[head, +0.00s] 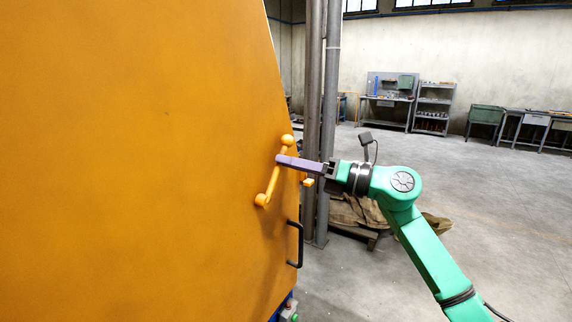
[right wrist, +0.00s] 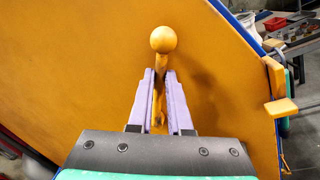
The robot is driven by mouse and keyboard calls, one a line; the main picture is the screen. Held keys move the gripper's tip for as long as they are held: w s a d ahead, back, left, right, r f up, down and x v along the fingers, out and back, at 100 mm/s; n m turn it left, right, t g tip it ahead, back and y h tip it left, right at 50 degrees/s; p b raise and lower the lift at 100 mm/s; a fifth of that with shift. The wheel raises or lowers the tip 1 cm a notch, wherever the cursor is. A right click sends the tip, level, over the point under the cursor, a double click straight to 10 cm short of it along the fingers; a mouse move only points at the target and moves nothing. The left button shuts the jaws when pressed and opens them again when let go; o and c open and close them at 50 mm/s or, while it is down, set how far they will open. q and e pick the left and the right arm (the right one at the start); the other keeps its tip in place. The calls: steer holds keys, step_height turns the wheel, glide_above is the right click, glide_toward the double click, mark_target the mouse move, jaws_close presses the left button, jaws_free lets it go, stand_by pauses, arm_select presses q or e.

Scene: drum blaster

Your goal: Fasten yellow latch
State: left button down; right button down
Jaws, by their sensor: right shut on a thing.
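The yellow latch (head: 272,185) is a bar handle with a round ball at its upper end, mounted near the right edge of the large orange panel (head: 140,150). In the head view it slants, ball up and pivot at lower left. My right gripper (head: 280,159) reaches in from the right with its purple fingers at the bar just below the ball. In the right wrist view the fingers stand on both sides of the latch bar (right wrist: 159,95), shut on it, with the ball beyond their tips. The fingers hide part of the bar. My left gripper is not in view.
A small yellow catch (head: 308,182) sticks out at the panel's right edge, and it also shows in the right wrist view (right wrist: 280,107). A black handle (head: 297,245) is below the latch. Grey posts (head: 330,120) stand behind; open floor lies to the right.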

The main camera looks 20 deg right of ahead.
steer(key=d+f+m, duration=0.1)
steer(key=m, duration=0.2)
steer(key=w+f+m+t, duration=0.1)
steer(key=f+m, duration=0.1)
steer(key=m, duration=0.1)
steer(key=w+d+f+m+t, duration=0.1)
steer(key=f+m, duration=0.1)
steer(key=m, duration=0.1)
steer(key=shift+d+f+h+b, duration=0.25)
steer(key=shift+d+h+b, duration=0.05)
steer(key=shift+h+b, duration=0.1)
steer(key=shift+w+f+m+t, duration=0.1)
steer(key=shift+f+m+t, duration=0.1)
steer(key=shift+f+m, duration=0.55)
steer(key=shift+f+m+t, duration=0.2)
steer(key=shift+f+m, duration=0.15)
steer(key=shift+m, duration=0.8)
steer(key=shift+f+h, duration=0.1)
steer(key=shift+h, duration=0.2)
steer(key=c, duration=0.8)
jaws_free()
steer(key=shift+c, duration=0.2)
steer(key=shift+d, duration=0.1)
